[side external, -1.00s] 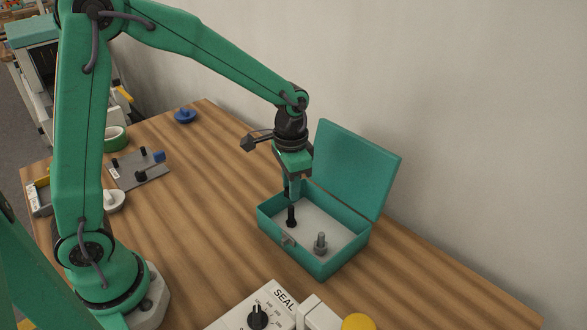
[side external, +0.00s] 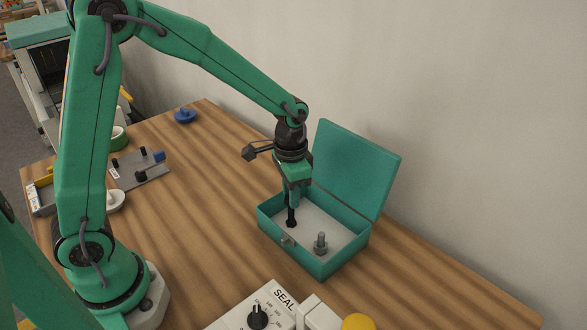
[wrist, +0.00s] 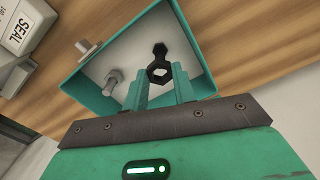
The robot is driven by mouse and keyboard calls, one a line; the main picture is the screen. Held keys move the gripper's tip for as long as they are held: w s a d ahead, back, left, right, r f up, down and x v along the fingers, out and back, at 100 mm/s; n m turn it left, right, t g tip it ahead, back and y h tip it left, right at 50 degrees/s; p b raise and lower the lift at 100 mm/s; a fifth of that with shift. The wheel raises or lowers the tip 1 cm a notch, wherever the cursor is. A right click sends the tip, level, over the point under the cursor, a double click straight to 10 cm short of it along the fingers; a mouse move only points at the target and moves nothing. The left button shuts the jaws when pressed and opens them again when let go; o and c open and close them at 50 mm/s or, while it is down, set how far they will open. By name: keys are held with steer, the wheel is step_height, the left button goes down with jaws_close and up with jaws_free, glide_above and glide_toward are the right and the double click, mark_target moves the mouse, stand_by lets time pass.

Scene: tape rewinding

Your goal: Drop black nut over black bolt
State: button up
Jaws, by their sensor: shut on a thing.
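The green box (side external: 318,268) stands open on the table. The black bolt (side external: 291,218) stands upright inside it and also shows in the wrist view (wrist: 160,50). My gripper (side external: 292,205) points down into the box. In the wrist view, my gripper (wrist: 159,80) is shut on the black nut (wrist: 151,75), a ring with an open hole. The nut appears just beside the bolt, and the bolt does not show through its hole. The nut is hard to make out in the side view, so its height above the bolt cannot be told.
A grey bolt (side external: 320,243) stands in the box's near right part. The raised lid (side external: 357,168) is behind my gripper. A SEAL panel with a knob (side external: 257,316) stands in front. A grey plate (side external: 140,175) with black parts lies left. The table between is clear.

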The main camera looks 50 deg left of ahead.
steer(key=shift+f, duration=1.4)
stand_by(1.3)
steer(key=o, duration=1.1)
steer(key=shift+c, duration=0.2)
steer(key=shift+o, duration=0.5)
steer(key=shift+o, duration=0.7)
steer(key=shift+r, duration=0.1)
steer(key=shift+r, duration=3.4)
